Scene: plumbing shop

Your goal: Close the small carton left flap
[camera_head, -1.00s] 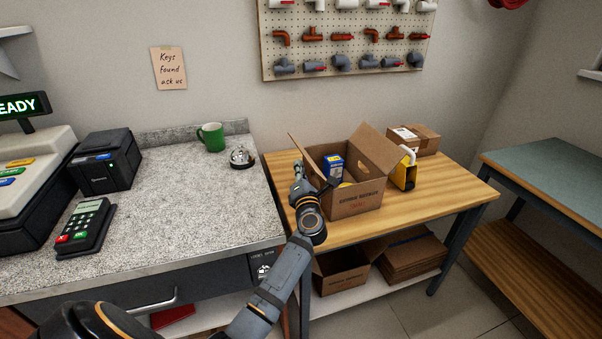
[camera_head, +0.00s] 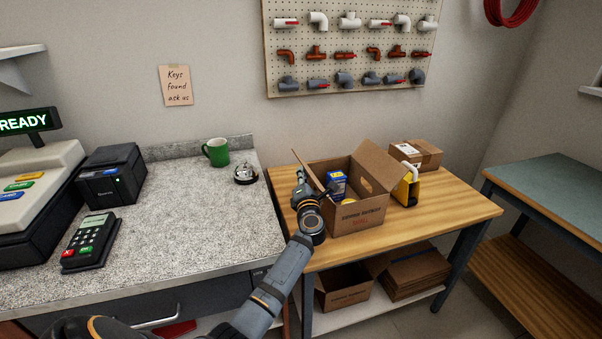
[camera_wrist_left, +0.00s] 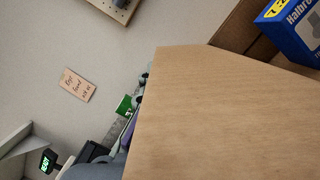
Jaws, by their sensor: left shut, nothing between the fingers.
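The small open carton (camera_head: 360,217) stands on the wooden table with a blue box (camera_head: 337,184) and something yellow inside. Its left flap (camera_head: 309,169) stands up and leans outward to the left. Its right flap (camera_head: 382,165) is also raised. My left gripper (camera_head: 301,180) is shut and empty, on the outer left side of the left flap; I cannot tell whether it touches. In the left wrist view the left flap (camera_wrist_left: 230,115) fills much of the picture and hides most of the gripper. The blue box (camera_wrist_left: 292,30) shows beyond it. My right gripper is out of view.
A yellow item (camera_head: 407,188) stands right of the carton, with closed cardboard boxes (camera_head: 424,153) behind. On the stone counter at left are a bell (camera_head: 245,174), a green mug (camera_head: 216,152) and a card terminal (camera_head: 90,240). The table's front right is clear.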

